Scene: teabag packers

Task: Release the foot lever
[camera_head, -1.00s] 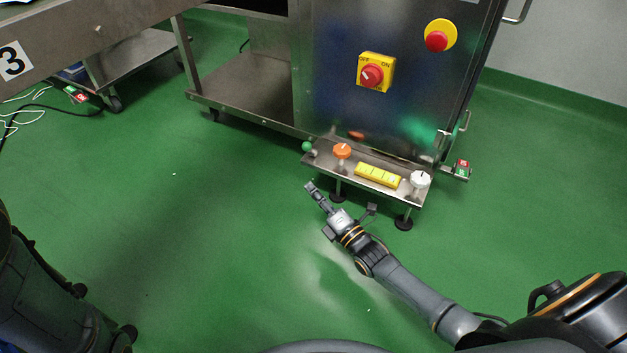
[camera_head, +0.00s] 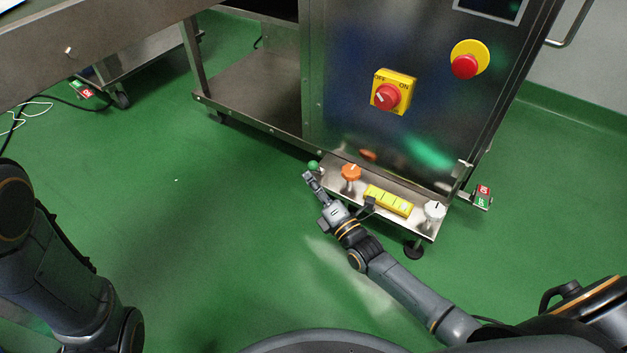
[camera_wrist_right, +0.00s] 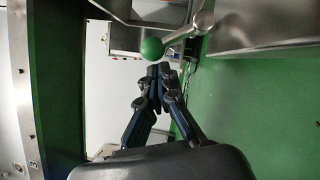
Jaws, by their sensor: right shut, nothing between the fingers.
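The foot lever has a green ball knob (camera_head: 313,165) at the left end of the low steel shelf at the machine's foot. In the right wrist view the green ball (camera_wrist_right: 152,48) sits on a metal rod (camera_wrist_right: 185,34) that slants up to the right. My right gripper (camera_head: 308,176) is shut and empty, just below the ball in the head view. In the wrist view its closed fingertips (camera_wrist_right: 158,70) lie just under the ball; I cannot tell whether they touch it. My left arm is at the left edge, but its gripper is out of view.
The steel shelf (camera_head: 400,222) carries an orange knob (camera_head: 351,172), a yellow block (camera_head: 388,200) and a white knob (camera_head: 434,210). Above are a red rotary switch (camera_head: 387,97) and a red emergency button (camera_head: 464,66). Green floor (camera_head: 220,230) left of the gripper is clear.

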